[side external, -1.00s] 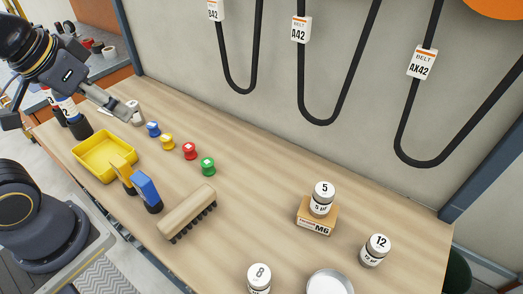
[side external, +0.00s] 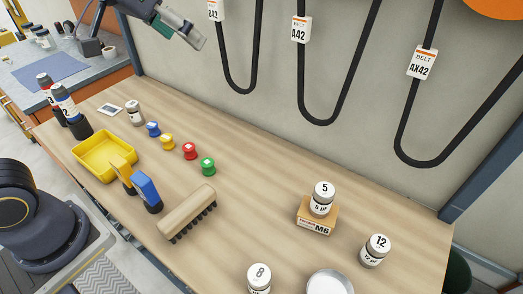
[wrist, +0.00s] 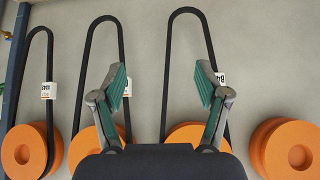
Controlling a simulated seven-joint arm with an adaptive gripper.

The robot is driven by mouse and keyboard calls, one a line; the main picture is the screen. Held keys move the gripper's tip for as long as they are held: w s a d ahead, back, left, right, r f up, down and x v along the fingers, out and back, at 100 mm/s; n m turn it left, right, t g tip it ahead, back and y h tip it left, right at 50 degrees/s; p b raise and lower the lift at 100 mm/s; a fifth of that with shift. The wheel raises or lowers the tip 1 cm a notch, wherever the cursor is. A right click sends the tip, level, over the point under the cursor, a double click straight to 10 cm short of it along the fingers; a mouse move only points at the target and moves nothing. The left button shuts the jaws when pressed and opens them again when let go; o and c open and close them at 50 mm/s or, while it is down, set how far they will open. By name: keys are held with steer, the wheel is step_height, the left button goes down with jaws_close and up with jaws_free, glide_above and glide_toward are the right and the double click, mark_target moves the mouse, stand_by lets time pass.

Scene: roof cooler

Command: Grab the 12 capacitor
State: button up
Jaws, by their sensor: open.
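The 12 capacitor (side external: 375,251) is a white and dark cylinder standing upright on the workbench, at the lower right of the side external view. My gripper (side external: 197,38) is high at the upper left of that view, well above the bench and far from the capacitor. In the wrist view my gripper (wrist: 160,85) is open and empty, with its two green-padded fingers spread. The wrist view faces the wall of belts, and the capacitor is not in it.
The 5 capacitor (side external: 322,198) stands on an M6 box (side external: 316,219) left of the 12. The 8 capacitor (side external: 259,278) and a round metal dish (side external: 330,284) are at the front. A brush (side external: 187,213), colored spools and a yellow tray (side external: 92,158) lie left. Belts (side external: 330,110) hang behind.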

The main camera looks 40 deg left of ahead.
steer(key=w+d+f+m+h, duration=0.25)
steer(key=w+d, duration=0.45)
steer(key=d, duration=0.5)
steer(key=m+g, duration=0.5)
steer(key=m, duration=0.1)
glide_above(375, 243)
steer(key=s+a, duration=0.3)
step_height(375, 243, down, 19)
steer(key=x, duration=1)
steer(key=shift+w+d+r, duration=0.1)
steer(key=shift+w, duration=0.05)
steer(key=shift+x, duration=2.95)
steer(key=shift+w+d+r, duration=0.1)
steer(key=c, duration=1.3)
